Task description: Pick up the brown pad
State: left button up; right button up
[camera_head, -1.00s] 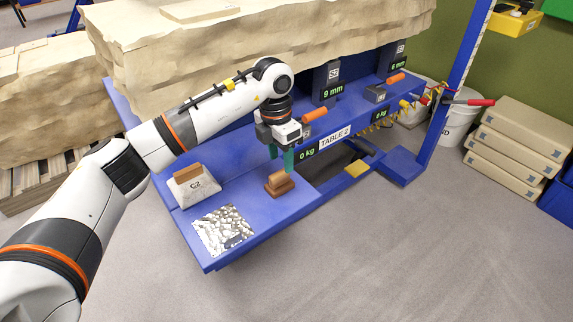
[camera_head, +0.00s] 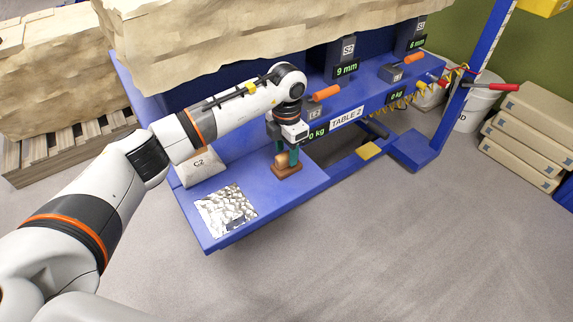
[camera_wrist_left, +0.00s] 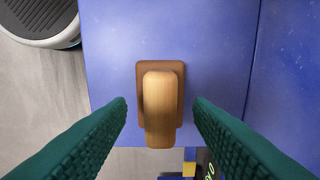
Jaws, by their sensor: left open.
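The brown pad (camera_head: 287,171) sits on the front right part of the blue table's shelf, with a lighter wooden grip on top. In the left wrist view its brown base (camera_wrist_left: 174,66) shows under the rounded wooden grip (camera_wrist_left: 160,105). My left gripper (camera_head: 285,157) points down over the pad. Its two green fingers are open, one on each side of the grip, with a gap on both sides in the left wrist view (camera_wrist_left: 160,112). My right gripper is not in view.
A pale bag marked C2 (camera_head: 202,170) and a silvery patterned sheet (camera_head: 226,208) lie on the blue shelf (camera_head: 262,203) to the left. A large pale rock block (camera_head: 250,35) overhangs behind my arm. The shelf's edge is close to the pad.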

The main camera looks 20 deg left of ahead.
aim_at(286, 154)
pick_arm(q)
notch_tip(286, 154, down, 2)
jog(key=shift+f, duration=0.2)
grip_shut()
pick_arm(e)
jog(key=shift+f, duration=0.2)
pick_arm(q)
jog(key=shift+r, duration=0.15)
